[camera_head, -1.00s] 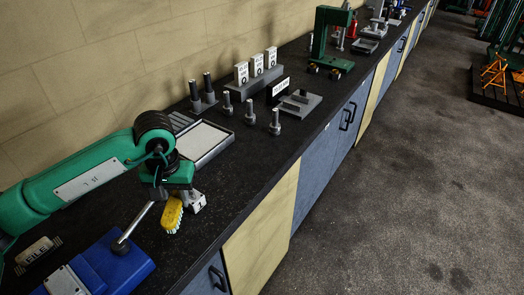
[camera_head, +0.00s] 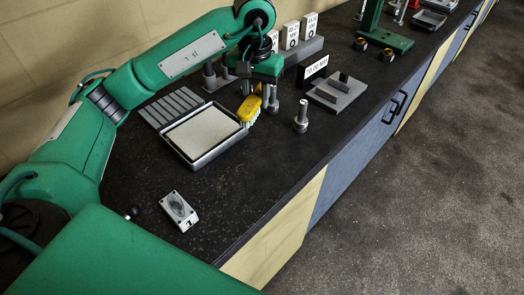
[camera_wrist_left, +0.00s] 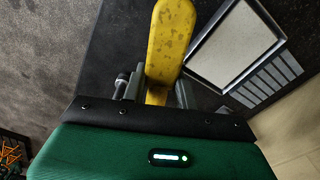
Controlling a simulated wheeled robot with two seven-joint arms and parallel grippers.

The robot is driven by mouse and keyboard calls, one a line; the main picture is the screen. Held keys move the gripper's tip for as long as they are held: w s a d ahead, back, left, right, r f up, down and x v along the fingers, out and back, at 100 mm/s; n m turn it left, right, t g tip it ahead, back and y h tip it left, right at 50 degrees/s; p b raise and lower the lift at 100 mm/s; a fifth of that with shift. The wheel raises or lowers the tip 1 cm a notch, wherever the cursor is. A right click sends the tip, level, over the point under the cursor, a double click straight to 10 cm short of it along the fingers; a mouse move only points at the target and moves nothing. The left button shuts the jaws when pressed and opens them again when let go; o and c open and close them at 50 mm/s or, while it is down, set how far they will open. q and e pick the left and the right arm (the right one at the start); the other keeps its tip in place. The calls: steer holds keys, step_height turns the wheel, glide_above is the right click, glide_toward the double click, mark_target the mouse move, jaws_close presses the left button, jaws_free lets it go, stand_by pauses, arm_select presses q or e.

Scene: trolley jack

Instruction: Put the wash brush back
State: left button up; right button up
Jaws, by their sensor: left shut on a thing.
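The wash brush (camera_head: 248,111) has a yellow back and pale bristles. My left gripper (camera_head: 264,98) is shut on it and holds it near the right end of a shallow grey tray (camera_head: 214,154) with a pale lining. From the head view I cannot tell whether the bristles touch the bench or the tray's rim. In the left wrist view the brush (camera_wrist_left: 169,45) sticks out from between the fingers, beside the tray (camera_wrist_left: 205,35). My right gripper is not in view.
A metal post (camera_head: 301,119) and a stepped grey block (camera_head: 338,93) stand right of the gripper. Numbered white blocks (camera_head: 291,37) stand behind.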

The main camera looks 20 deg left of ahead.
arm_select(q)
steer(key=p, duration=0.1)
glide_toward(257, 157)
steer(key=f+p, duration=0.1)
steer(key=p, duration=0.2)
steer(key=shift+f, duration=0.3)
step_height(257, 157, down, 4)
steer(key=shift+f+p, duration=0.1)
steer(key=shift+p, duration=0.6)
steer(key=shift+f, duration=0.2)
steer(key=o, duration=0.9)
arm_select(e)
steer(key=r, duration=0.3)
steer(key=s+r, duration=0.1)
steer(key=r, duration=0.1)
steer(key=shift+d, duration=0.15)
